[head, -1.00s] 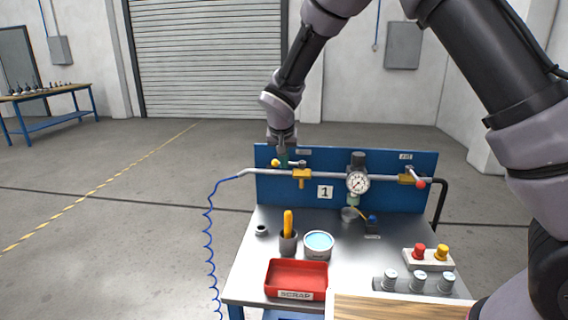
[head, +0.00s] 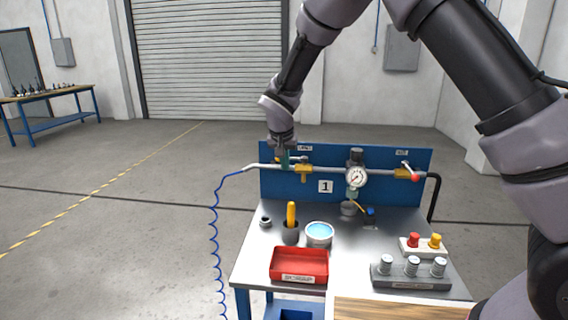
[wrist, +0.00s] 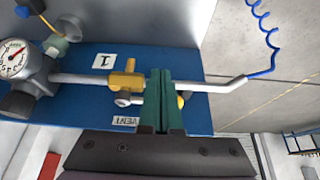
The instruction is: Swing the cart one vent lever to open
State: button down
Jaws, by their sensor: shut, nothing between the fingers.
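The blue panel (head: 370,195) of the cart marked 1 carries a grey pipe with a yellow vent valve (head: 303,172) on its left. In the wrist view the vent valve (wrist: 128,80) sits beside a VENT label. Its lever (wrist: 124,99) runs roughly along the pipe, and its yellow knob (wrist: 182,99) shows past my fingers. My gripper (wrist: 163,78) has green fingers, shut with nothing between them. They stand in front of the lever, between valve and knob, and hide part of it; contact cannot be told. In the head view my gripper (head: 284,163) is at the panel's left end.
A pressure gauge (head: 355,178) and a second lever with a red knob (head: 414,178) are farther right on the panel. A red scrap tray (head: 299,265), a blue-topped tin (head: 319,234) and several capped items stand on the cart. A blue coiled hose (head: 214,240) hangs at left.

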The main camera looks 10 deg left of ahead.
jog(key=v, duration=1)
jog(key=s+d+r+m+y, duration=0.1)
jog(key=s+d+r, duration=0.1)
jog(key=d+r, duration=0.8)
jog(key=s+d+r+m+y, duration=0.15)
jog(key=d+r, duration=0.25)
jog(key=d, duration=1.1)
jog(key=s+d+r+m+t, duration=0.2)
jog(key=s+d+r, duration=0.1)
jog(key=s+d, duration=1.1)
jog(key=s, duration=0.3)
jog(key=shift+d, duration=0.15)
